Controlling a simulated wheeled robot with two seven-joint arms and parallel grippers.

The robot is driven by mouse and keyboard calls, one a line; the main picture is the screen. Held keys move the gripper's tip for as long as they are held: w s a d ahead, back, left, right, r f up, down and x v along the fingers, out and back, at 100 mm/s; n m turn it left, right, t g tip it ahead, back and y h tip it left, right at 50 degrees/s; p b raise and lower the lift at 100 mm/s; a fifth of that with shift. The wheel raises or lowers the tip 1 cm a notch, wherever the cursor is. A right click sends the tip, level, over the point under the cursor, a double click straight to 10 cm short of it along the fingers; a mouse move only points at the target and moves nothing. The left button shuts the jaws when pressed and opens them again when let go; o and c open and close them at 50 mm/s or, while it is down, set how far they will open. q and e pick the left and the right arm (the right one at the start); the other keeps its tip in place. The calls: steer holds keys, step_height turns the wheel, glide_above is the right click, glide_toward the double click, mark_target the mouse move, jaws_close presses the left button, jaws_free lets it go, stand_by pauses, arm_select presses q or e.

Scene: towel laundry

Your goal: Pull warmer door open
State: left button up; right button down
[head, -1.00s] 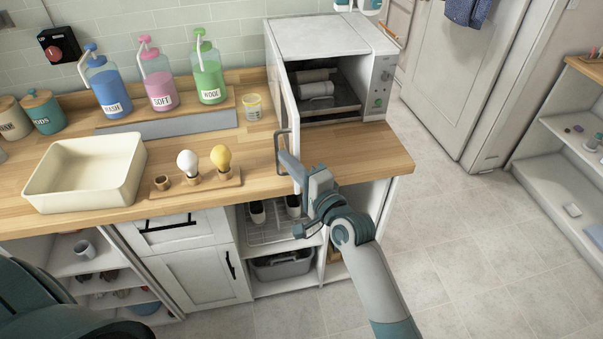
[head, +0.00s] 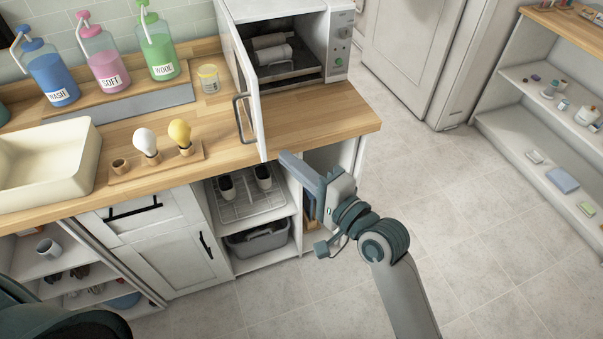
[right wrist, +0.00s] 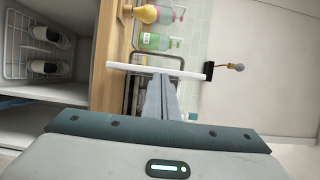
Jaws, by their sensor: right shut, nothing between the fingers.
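The white warmer (head: 336,62) stands on the wooden counter with its door (head: 241,75) swung wide open to the left. Rolled towels (head: 272,50) lie inside it. The dark door handle (head: 239,121) is on the door's outer face, near its free edge. My right gripper (head: 287,157) is shut and empty, in front of the counter edge, below and right of the handle and apart from it. In the right wrist view, the closed fingers (right wrist: 163,92) point toward the door (right wrist: 190,73), seen edge-on, with the handle (right wrist: 168,56) beside it. My left gripper is not in view.
A cream basin (head: 45,165), a bulb holder (head: 157,163), a small yellow jar (head: 209,79) and soap bottles (head: 107,58) stand left of the door. An open shelf with shoes (head: 245,190) is under the counter. Floor at right is clear.

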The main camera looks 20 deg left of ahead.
steer(key=shift+v, duration=1.45)
steer(key=shift+f, duration=0.1)
